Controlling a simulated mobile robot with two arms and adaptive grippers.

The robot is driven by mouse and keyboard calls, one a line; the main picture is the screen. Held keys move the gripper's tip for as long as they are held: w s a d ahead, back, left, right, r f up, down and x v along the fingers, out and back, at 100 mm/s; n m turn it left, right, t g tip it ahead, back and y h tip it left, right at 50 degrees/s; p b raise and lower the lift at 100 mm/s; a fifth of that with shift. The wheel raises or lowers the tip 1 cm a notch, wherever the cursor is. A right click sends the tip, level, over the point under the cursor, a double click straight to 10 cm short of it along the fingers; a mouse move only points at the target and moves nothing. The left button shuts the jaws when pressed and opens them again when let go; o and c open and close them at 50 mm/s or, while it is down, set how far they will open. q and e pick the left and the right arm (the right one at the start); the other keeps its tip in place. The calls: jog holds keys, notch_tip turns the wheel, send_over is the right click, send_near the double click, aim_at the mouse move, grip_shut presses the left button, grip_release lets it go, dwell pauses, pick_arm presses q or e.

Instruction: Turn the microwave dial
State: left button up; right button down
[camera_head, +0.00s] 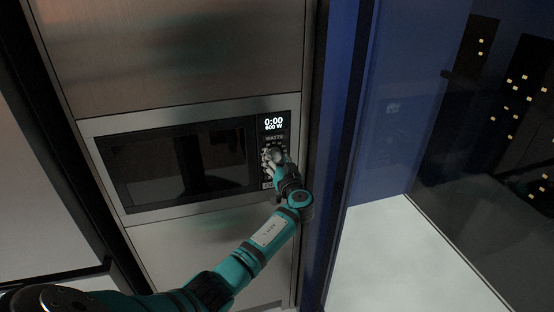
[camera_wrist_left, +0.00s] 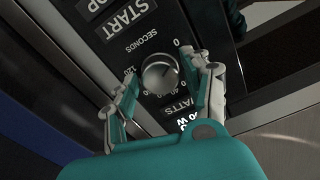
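The built-in microwave (camera_head: 120,209) has a dark glass door and a narrow black control panel on its right side. Its display (camera_head: 273,124) reads 0:00 and 600 W. My left gripper (camera_head: 270,158) is at this panel and hides most of its controls in the head view. In the left wrist view a round silver dial (camera_wrist_left: 160,76) shows, with SECONDS and numbers printed around it. The left gripper (camera_wrist_left: 163,92) is open, with one finger on each side of the dial. I cannot tell whether the fingers touch it. My right gripper is not in view.
START (camera_wrist_left: 125,17) and another button label lie beyond the dial, and a WATTS label lies nearer the gripper. Steel cabinet fronts (camera_head: 180,50) surround the microwave. A blue wall edge (camera_head: 335,150) stands close to the right of my left wrist.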

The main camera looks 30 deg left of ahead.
pick_arm(q)
jog(key=c, duration=0.8)
jog(key=shift+f+m+b, duration=0.15)
jog(key=shift+m+b, duration=0.45)
jog(key=shift+b, duration=0.05)
jog(key=shift+m+b, duration=0.8)
jog(key=shift+m, duration=0.4)
jog(key=m+b, duration=0.1)
jog(key=m, duration=0.2)
jog(key=shift+m, duration=2.5)
